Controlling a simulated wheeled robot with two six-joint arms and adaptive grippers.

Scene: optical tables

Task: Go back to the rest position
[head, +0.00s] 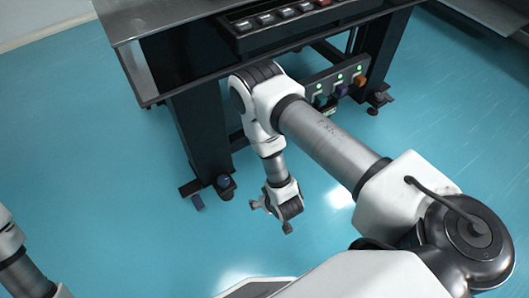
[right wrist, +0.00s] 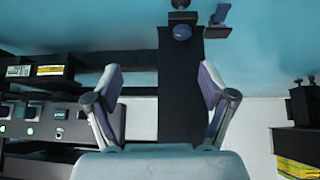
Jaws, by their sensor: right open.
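My right arm comes in from the right in the head view and bends down in front of the table. Its gripper is small there, low above the blue floor beside the table leg. In the right wrist view the right gripper (right wrist: 160,80) has its two fingers spread wide with nothing between them. A dark table leg shows behind the gap. Only a piece of my left arm shows at the lower left of the head view; its gripper is outside the picture.
The optical table (head: 185,18) stands close ahead, with a dark leg (head: 205,125) and feet near my right gripper. A panel with green lights (head: 338,88) sits under the table; a black rack (head: 280,25) is at its edge. Blue floor (head: 100,190) is clear on the left.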

